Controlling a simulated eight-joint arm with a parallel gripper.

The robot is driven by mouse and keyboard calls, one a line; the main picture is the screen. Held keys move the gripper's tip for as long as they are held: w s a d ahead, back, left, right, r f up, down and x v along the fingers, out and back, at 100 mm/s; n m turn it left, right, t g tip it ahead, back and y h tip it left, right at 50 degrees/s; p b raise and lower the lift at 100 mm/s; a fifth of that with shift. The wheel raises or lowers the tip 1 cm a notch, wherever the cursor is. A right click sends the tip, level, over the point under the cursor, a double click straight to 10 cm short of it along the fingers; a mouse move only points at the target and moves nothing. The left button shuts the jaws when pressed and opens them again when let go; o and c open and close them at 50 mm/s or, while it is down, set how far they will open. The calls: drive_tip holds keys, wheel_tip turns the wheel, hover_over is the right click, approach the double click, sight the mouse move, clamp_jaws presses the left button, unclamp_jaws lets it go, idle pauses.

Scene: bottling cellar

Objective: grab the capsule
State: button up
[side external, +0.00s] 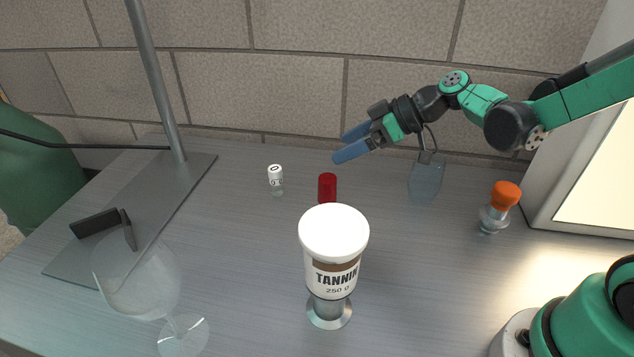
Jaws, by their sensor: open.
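The capsule (327,187) is a small dark red cylinder standing upright on the grey table, near the middle of the side external view. Its lower end meets the lid of the white jar in front, so its foot may be hidden. My gripper (341,146) is above the table, above and slightly right of the capsule in the picture. Its two blue fingers point left and are spread, with nothing between them. The fingers are apart from the capsule.
A white TANNIN jar (332,250) on a metal foot stands in front of the capsule. A small vial (276,181) stands to its left. Right are a bluish clear tag-like piece (426,180) and an orange-topped bottle (505,195). A wine glass (137,285) and metal stand (165,90) are left.

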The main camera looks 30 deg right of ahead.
sight(329, 178)
drive_tip(key=w+f+n+y, duration=0.1)
drive_tip(key=f, duration=0.1)
drive_tip(key=f+n, duration=0.1)
drive_tip(key=f, duration=0.2)
drive_tip(key=w+d+f+t+y, duration=0.1)
drive_tip(key=f, duration=0.2)
drive_tip(key=shift+w+f+n+y, duration=0.1)
drive_tip(key=shift+w+n+y, duration=0.2)
drive_tip(key=shift+n, duration=0.1)
drive_tip(key=shift+x, duration=2.5)
drive_tip(key=shift+d, duration=0.1)
drive_tip(key=c, duration=0.8)
